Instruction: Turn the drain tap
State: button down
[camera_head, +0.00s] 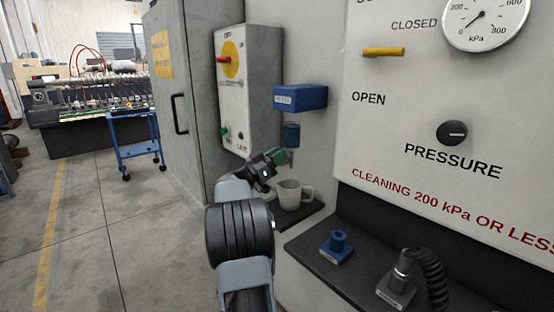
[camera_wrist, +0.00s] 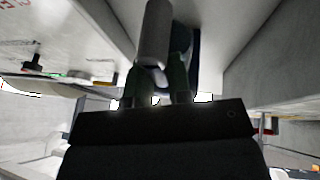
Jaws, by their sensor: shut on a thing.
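A blue filter housing (camera_head: 300,97) juts from the grey wall, with a blue bowl (camera_head: 291,135) hanging below it. My gripper (camera_head: 279,157), with green fingers, is just under the bowl. It is shut on the drain tap, which the fingers mostly hide in the head view. In the wrist view, a grey rounded piece (camera_wrist: 154,35) shows in front of the dark green fingers, and the tap's exact angle cannot be told.
The mug is on a dark shelf (camera_head: 304,217) at the wall. A control box (camera_head: 235,130) with a red handle is to the left. A white panel (camera_head: 430,125) with gauge and knob is to the right, above a ledge holding a blue fitting (camera_head: 336,247) and a hose nozzle (camera_head: 398,277).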

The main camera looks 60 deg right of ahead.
dwell(0.4)
jog(key=c, duration=1.1)
grip_release()
jog(key=v, duration=1.4)
jog(key=shift+d+m, duration=0.1)
jog(key=shift+m, duration=0.2)
